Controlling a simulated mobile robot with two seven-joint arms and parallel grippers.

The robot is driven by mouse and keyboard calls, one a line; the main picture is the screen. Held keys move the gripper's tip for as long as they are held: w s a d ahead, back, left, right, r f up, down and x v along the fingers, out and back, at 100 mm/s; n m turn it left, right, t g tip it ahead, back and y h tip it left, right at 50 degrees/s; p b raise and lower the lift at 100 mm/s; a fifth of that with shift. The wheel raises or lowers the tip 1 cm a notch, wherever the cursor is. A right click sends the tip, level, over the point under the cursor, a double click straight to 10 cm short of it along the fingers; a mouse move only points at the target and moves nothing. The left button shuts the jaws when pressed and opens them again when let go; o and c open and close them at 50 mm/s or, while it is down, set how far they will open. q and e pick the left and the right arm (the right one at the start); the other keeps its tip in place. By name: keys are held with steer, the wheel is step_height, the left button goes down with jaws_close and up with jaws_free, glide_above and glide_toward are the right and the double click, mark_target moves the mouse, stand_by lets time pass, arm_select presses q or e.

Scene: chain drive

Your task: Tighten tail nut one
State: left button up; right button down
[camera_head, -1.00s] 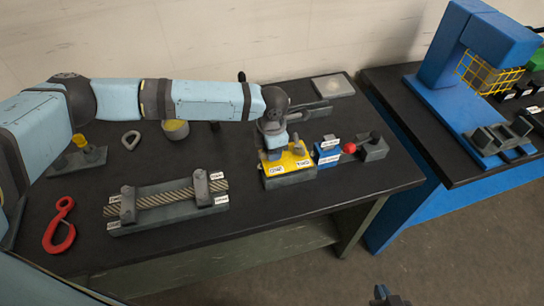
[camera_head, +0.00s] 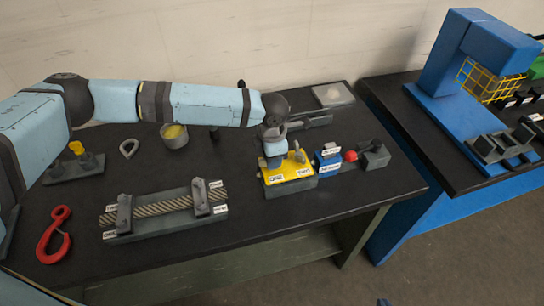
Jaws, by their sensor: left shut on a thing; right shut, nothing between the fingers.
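My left arm reaches in from the left. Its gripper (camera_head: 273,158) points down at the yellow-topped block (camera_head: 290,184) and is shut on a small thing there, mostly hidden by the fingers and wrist. A grey upright piece (camera_head: 300,155) stands on the yellow top, just right of the gripper. Small white labels on the block are too small to read. A grey rope fixture (camera_head: 166,224) lies in front, with a rope (camera_head: 163,207) held under two upright clamps. I cannot tell which part is tail nut one. Only a dark tip of my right gripper (camera_head: 383,302) shows at the bottom edge.
A blue block (camera_head: 327,161), a red ball (camera_head: 350,156) and a dark grey block (camera_head: 375,154) stand right of the yellow-topped block. A red hook (camera_head: 54,236), a grey ring (camera_head: 129,148) and a cup (camera_head: 175,137) lie left. A blue press (camera_head: 470,60) stands on another bench.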

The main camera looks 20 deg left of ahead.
stand_by(0.6)
arm_select(q)
steer(key=o, duration=0.6)
step_height(320, 180, up, 14)
steer(key=shift+f+b, duration=0.1)
steer(key=shift+b, duration=0.45)
